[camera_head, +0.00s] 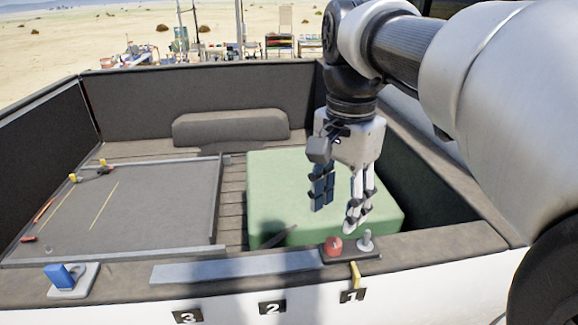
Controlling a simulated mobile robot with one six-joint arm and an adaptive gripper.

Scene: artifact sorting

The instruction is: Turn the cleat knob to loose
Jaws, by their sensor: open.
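A dark panel (345,258) on the near rim of the truck bed holds a round red knob (333,246) and a small grey upright knob or lever (366,241). A yellow hook-like piece (356,273) hangs at the panel's front edge. A blue block-like handle (60,276) sits on a white plate (78,287) on the rim at the left. I cannot tell which of these is the cleat knob, and no loose marking is readable. My gripper (336,216) points down, open and empty, just above and behind the panel, apart from the knobs.
A green box (265,170) stands in the bed behind my gripper. A grey flat board (130,208) with small yellow and red items lies at left. A grey bar (240,267) runs along the rim. Number tags 3, 2 and 1 (352,296) are on the front.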

